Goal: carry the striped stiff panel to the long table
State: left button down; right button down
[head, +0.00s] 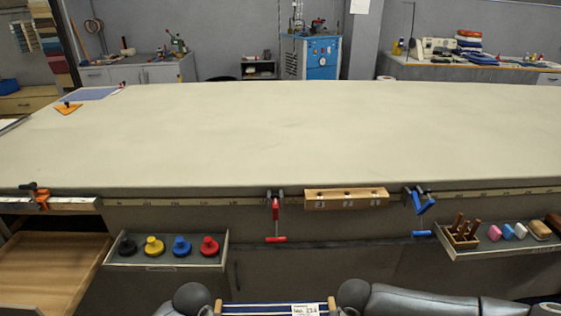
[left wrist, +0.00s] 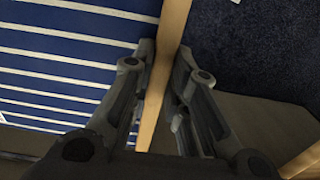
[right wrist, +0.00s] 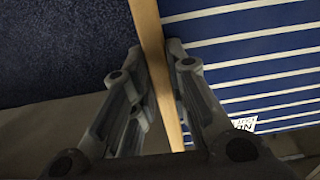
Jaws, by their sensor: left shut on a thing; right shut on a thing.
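The striped panel (head: 262,309) is blue with white stripes, light wooden edges and a white label (head: 305,310). Only its top part shows at the bottom of the head view, in front of the long table (head: 290,130). In the left wrist view my left gripper (left wrist: 165,50) is shut on one wooden edge of the panel (left wrist: 60,60). In the right wrist view my right gripper (right wrist: 155,55) is shut on the opposite wooden edge of the panel (right wrist: 240,60). The fingertips of both grippers are hidden in the head view. The table's cloth top is broad and mostly bare.
On the table's near edge are an orange clamp (head: 41,199), a red clamp (head: 275,215), a wooden block (head: 346,198) and a blue clamp (head: 419,202). Trays with coloured knobs (head: 181,246) and tools (head: 464,232) jut out below. An orange triangle (head: 68,109) lies far left.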

pick_arm(q)
jog(key=shift+d+f, duration=0.1)
jog(key=shift+d, duration=0.3)
pick_arm(e)
jog(key=shift+d+f, duration=0.1)
jog(key=shift+d, duration=0.35)
pick_arm(q)
jog(key=shift+a, duration=0.1)
pick_arm(e)
jog(key=shift+a, duration=0.1)
